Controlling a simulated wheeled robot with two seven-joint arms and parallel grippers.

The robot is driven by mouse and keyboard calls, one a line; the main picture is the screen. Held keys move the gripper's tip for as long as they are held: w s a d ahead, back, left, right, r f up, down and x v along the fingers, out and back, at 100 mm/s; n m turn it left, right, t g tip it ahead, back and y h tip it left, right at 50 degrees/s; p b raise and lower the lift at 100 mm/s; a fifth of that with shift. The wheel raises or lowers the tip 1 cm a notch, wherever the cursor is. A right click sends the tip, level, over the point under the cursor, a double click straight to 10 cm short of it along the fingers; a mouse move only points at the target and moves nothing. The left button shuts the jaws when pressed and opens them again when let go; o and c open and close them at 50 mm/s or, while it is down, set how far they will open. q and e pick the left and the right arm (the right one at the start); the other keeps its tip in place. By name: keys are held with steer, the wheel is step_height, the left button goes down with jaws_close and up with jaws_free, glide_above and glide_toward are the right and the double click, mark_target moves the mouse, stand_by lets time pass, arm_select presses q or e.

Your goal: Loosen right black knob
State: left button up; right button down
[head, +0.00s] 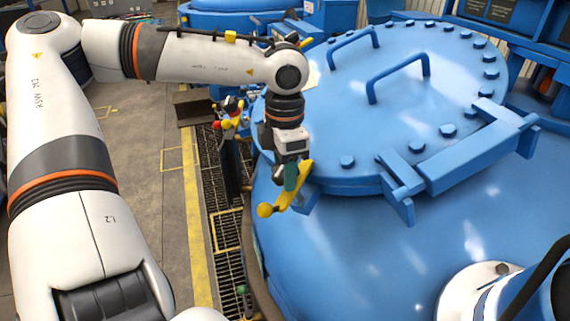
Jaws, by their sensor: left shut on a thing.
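My left gripper (292,178) hangs at the left edge of the large blue lid (420,110), fingers pointing down. It is shut on a yellow lever (301,178), close to the lid's rim. A yellow ball end (265,210) shows just below and left of the fingers. The fingers hide part of the lever. I cannot make out a black knob clearly in this view. My right gripper is not in view.
The lid has raised blue handles (398,76), bolts around its rim and a blue hinge bracket (470,150) at its right front. Red and yellow valve parts (232,116) stand left of the vessel. A floor grating (215,185) runs beside it. The grey floor further left is open.

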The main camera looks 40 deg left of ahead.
arm_select(q)
steer(key=shift+w+a+f+n+h+b, duration=0.15)
steer(key=shift+n+h+b, duration=0.15)
steer(key=shift+n+b, duration=0.7)
steer(key=shift+c, duration=0.2)
steer(key=shift+n+h+b, duration=0.3)
steer(key=shift+n+b, duration=0.3)
steer(key=shift+b, duration=0.45)
steer(key=n+h+b, duration=0.1)
steer(key=n, duration=0.1)
steer(key=n+b, duration=0.2)
steer(key=shift+g+h, duration=0.3)
steer(key=shift+h, duration=0.1)
steer(key=n+h+b, duration=0.1)
steer(key=n, duration=0.2)
steer(key=shift+a, duration=0.15)
steer(key=shift+n+t+h+b, duration=0.6)
steer(key=shift+n+h+b, duration=0.2)
steer(key=shift+n, duration=1.1)
steer(key=shift+r, duration=0.2)
steer(key=o, duration=1)
steer(key=shift+s, duration=0.2)
